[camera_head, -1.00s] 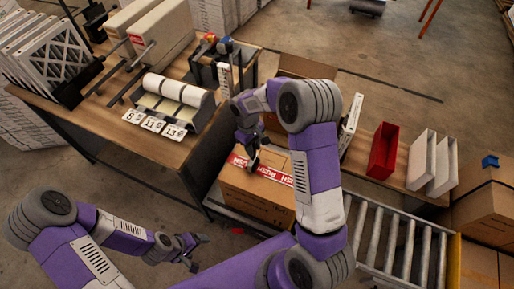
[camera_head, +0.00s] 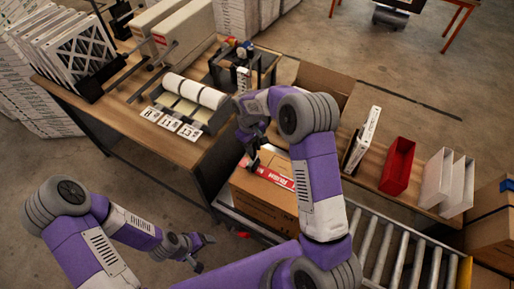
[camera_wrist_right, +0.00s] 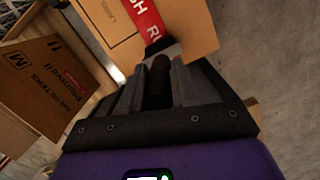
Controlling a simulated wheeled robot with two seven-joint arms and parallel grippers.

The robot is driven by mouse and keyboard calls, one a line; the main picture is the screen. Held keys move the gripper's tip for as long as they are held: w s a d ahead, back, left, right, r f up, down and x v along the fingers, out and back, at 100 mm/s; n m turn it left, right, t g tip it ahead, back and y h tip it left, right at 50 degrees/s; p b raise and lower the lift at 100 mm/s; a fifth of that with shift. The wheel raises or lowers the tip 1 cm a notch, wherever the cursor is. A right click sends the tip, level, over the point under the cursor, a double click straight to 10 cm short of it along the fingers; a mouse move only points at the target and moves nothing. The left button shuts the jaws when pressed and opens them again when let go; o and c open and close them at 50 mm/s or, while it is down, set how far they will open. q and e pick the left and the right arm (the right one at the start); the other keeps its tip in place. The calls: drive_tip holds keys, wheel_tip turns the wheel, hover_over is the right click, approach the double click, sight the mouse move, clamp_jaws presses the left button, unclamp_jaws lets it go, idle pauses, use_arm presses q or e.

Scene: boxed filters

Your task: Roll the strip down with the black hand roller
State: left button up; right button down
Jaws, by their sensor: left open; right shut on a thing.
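The closed brown carton (camera_head: 262,203) stands at the near end of the roller conveyor; the carton top also shows in the right wrist view (camera_wrist_right: 190,28). A red strip with white lettering (camera_head: 275,176) lies across its top, and it shows in the wrist view too (camera_wrist_right: 144,14). My right gripper (camera_head: 252,150) is above the strip's left part, shut on the black hand roller (camera_wrist_right: 160,80). The roller's dark handle sits between the fingers; its lower end is at the strip, but contact is hard to tell. My left gripper (camera_head: 204,246) is open and empty, left of the carton.
A wooden bench (camera_head: 190,150) at left holds label rolls (camera_head: 192,90), number cards and filters. At right are a red bin (camera_head: 397,167), white boxes (camera_head: 437,178) and conveyor rollers (camera_head: 385,250). An open carton (camera_head: 322,88) stands behind my right arm.

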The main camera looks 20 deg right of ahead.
drive_tip(key=shift+s+d, duration=0.15)
drive_tip(key=s+d+b, duration=0.1)
drive_tip(key=s+d, duration=0.3)
drive_tip(key=shift+s, duration=0.3)
idle(1.4)
drive_tip(key=shift+s, duration=0.1)
drive_tip(key=s+d+b, duration=0.1)
drive_tip(key=s+d, duration=1)
drive_tip(key=s, duration=0.2)
drive_tip(key=shift+s+d, duration=0.2)
drive_tip(key=shift+d, duration=0.05)
idle(1.8)
drive_tip(key=shift+f, duration=0.1)
